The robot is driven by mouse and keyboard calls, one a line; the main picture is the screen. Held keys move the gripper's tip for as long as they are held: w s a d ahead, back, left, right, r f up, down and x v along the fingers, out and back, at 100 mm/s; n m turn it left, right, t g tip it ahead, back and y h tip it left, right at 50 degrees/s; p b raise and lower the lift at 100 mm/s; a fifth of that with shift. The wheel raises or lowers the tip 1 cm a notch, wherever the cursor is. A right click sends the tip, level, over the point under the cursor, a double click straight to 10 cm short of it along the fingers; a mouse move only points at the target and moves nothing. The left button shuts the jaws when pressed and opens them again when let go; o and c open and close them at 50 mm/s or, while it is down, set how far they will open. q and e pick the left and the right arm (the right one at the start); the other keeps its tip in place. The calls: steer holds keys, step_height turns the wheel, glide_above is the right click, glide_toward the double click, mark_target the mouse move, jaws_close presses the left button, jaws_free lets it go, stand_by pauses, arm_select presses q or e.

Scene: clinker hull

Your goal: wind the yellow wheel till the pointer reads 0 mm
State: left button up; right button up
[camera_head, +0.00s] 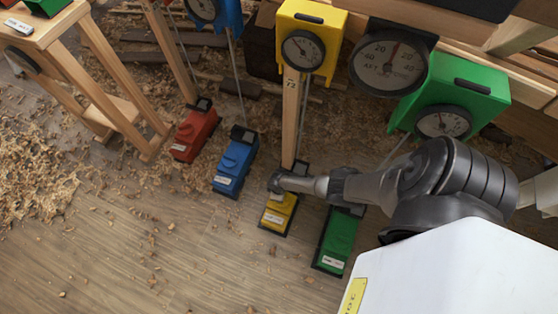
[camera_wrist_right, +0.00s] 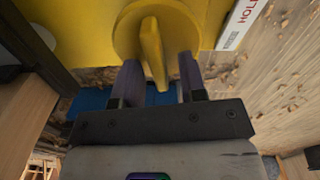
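The yellow unit (camera_head: 278,212) stands on the floor, with a white label on its top. In the right wrist view its yellow wheel (camera_wrist_right: 130,30) is a round disc with a raised bar grip (camera_wrist_right: 153,50). My right gripper (camera_wrist_right: 159,78) is open, with one finger on each side of the bar and gaps showing. In the head view my right gripper (camera_head: 277,184) is at the far end of the yellow unit, and the wheel is hidden there. A yellow dial box (camera_head: 322,20) hangs above on a post; its pointer is too small to read. My left gripper is not in view.
A green unit (camera_head: 338,240) stands close on the right, a blue unit (camera_head: 236,162) and a red unit (camera_head: 195,131) on the left. A large round dial (camera_head: 388,62) hangs above. The shaving-strewn floor (camera_head: 180,265) in front is clear.

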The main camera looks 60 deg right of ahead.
steer(key=shift+r, duration=0.1)
step_height(320, 180, up, 14)
steer(key=p, duration=1.1)
steer(key=shift+f, duration=0.2)
